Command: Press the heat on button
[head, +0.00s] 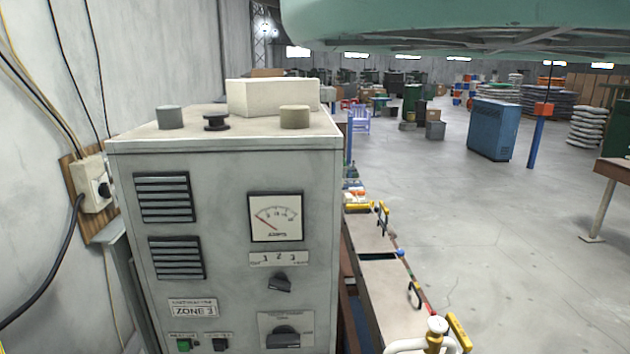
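A grey control cabinet (235,200) labelled ZONE 3 stands close in front in the head view. At its lower left is a green button (183,345) under a small label that looks like a heat label but is too blurred to read surely. A black button (220,345) sits just right of it, also under a small blurred label. Both are near the bottom edge of the picture. Nothing touches either button. My gripper is not in view.
The cabinet front also has a gauge (275,217), a numbered selector knob (279,282) and a lower dark switch (284,337). A wall socket box (93,184) with cables is at left. A narrow bench (380,280) runs along the right. A large green shape (450,25) hangs overhead. Open floor lies right.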

